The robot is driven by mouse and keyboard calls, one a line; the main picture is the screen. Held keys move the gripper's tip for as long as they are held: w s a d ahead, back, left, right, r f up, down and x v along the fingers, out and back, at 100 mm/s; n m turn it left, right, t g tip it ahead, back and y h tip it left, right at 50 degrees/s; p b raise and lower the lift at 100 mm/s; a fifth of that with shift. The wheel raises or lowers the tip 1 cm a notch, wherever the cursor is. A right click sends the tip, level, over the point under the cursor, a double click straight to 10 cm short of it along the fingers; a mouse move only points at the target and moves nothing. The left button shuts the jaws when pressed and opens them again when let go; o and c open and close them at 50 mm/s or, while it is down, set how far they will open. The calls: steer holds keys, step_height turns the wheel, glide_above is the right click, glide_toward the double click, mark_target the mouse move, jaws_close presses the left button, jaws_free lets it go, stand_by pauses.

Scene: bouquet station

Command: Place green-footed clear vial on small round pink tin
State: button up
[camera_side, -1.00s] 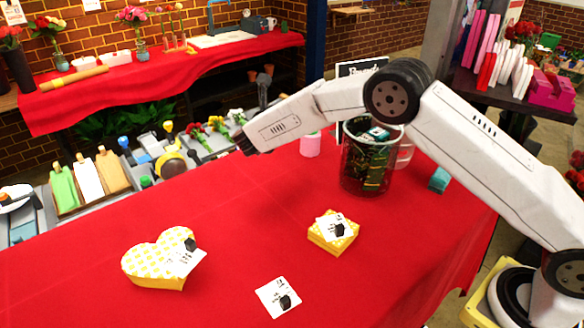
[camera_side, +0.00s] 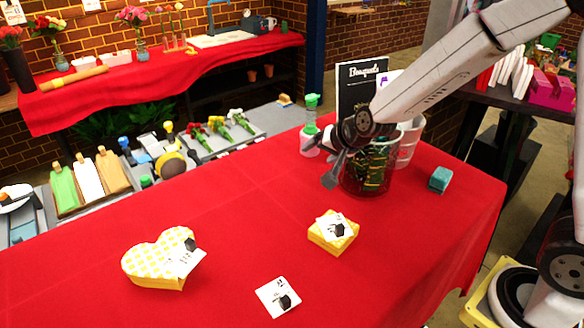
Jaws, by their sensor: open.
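A clear vial (camera_side: 311,114) with a green top and a green foot stands upright at the back edge of the red table. It appears to rest on top of the small round pink tin (camera_side: 307,146), foot on lid, but the contact is too small to make out surely. My gripper (camera_side: 320,163) is open and empty, just right of and in front of the tin. One finger reaches close to the tin's right side and hides part of it; the other points down toward the table. I cannot tell whether the near finger touches the tin.
A dark glass container (camera_side: 369,180) stands right behind my gripper, with a pale cup (camera_side: 410,142) and a black sign (camera_side: 359,85) near it. A teal block (camera_side: 440,179), yellow box (camera_side: 326,240), heart-shaped box (camera_side: 150,265) and white card (camera_side: 274,298) lie around.

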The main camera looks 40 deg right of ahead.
steer(key=s+d+f+n+g, duration=0.1)
steer(key=s+f+n+g, duration=0.1)
steer(key=s, duration=0.7)
steer(key=s+d+f+n+g, duration=0.1)
steer(key=s+f+n+g, duration=0.1)
steer(key=s+n+g, duration=0.2)
steer(key=s+n, duration=0.3)
steer(key=s, duration=0.2)
steer(key=shift+d+f, duration=0.15)
steer(key=shift+f, duration=0.15)
